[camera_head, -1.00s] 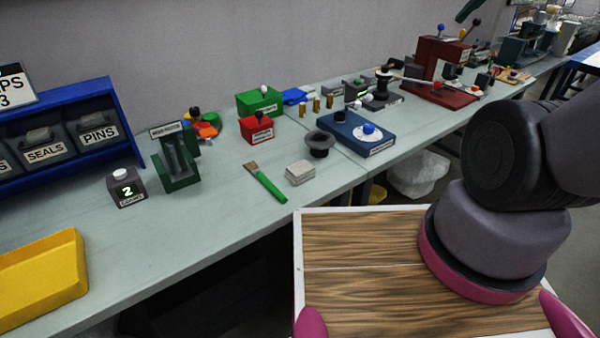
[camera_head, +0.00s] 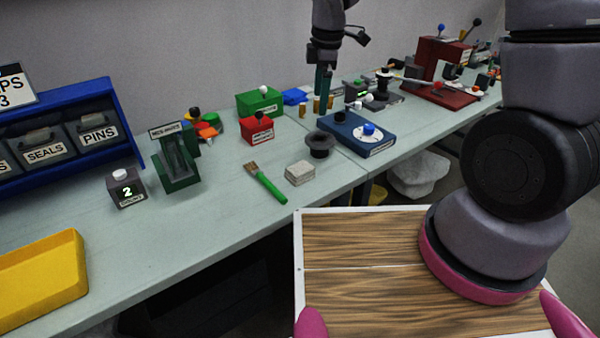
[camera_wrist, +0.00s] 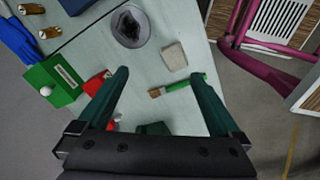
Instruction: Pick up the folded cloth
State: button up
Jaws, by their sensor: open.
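The folded cloth (camera_head: 299,173) is a small pale grey-beige square stack lying flat on the bench, right of a green-handled brush (camera_head: 267,184). In the wrist view the cloth (camera_wrist: 174,56) lies beyond my fingertips, between their lines and above the brush. My gripper (camera_head: 325,92) hangs over the back of the bench near the blue plate fixture, up and to the right of the cloth.
A black flanged cup (camera_head: 320,146) stands close behind the cloth. The blue fixture (camera_head: 357,133), red box (camera_head: 257,129) and green box (camera_head: 259,102) stand farther back. A dark green press (camera_head: 177,165) is to the left.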

jog(key=s+a+f+n+g, duration=0.1)
jog(key=a+f+n, duration=0.2)
jog(key=f, duration=0.2)
jog(key=s+a+f+n, duration=0.1)
jog(key=a+f+n, duration=0.2)
jog(key=f, duration=0.2)
send_over(300, 168)
jog(key=shift+h, duration=0.3)
jog(key=f, duration=0.5)
jog(key=shift+w+a+f, duration=0.2)
jog(key=shift+a+f, duration=0.1)
jog(key=shift+a, duration=0.05)
jog(key=shift+s+d+f, duration=0.1)
jog(key=shift+d+f, duration=0.1)
jog(key=shift+f, duration=1.2)
jog(key=shift+d+f, duration=0.15)
jog(key=shift+f, duration=1.2)
jog(key=c, duration=1.4)
notch_tip(300, 168, up, 10)
jog(key=shift+r, duration=0.1)
